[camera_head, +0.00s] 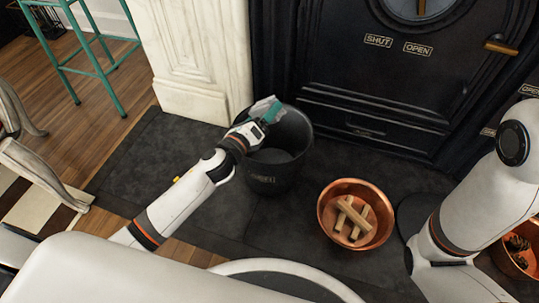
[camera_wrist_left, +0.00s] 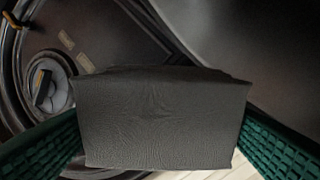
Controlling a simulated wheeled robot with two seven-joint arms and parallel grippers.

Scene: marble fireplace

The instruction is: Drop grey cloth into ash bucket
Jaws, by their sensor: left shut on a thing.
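The grey cloth (camera_wrist_left: 165,115) fills the middle of the left wrist view, between the two green finger pads of my left gripper. In the head view, the cloth (camera_head: 262,104) is a small pale grey patch at the fingertips. My left gripper (camera_head: 267,112) is shut on it, over the left rim of the ash bucket. The dark ash bucket (camera_head: 277,172) stands upright on the slate hearth, and what I see of its inside looks empty. My right arm shows at the right, but its gripper is not in view.
A copper bowl (camera_head: 326,214) with several wood sticks stands right of the bucket. Another copper bowl (camera_head: 501,262) with pine cones is partly hidden at the far right. The black stove (camera_head: 395,90) and white marble column (camera_head: 193,65) stand behind. A teal stool (camera_head: 105,62) is at upper left.

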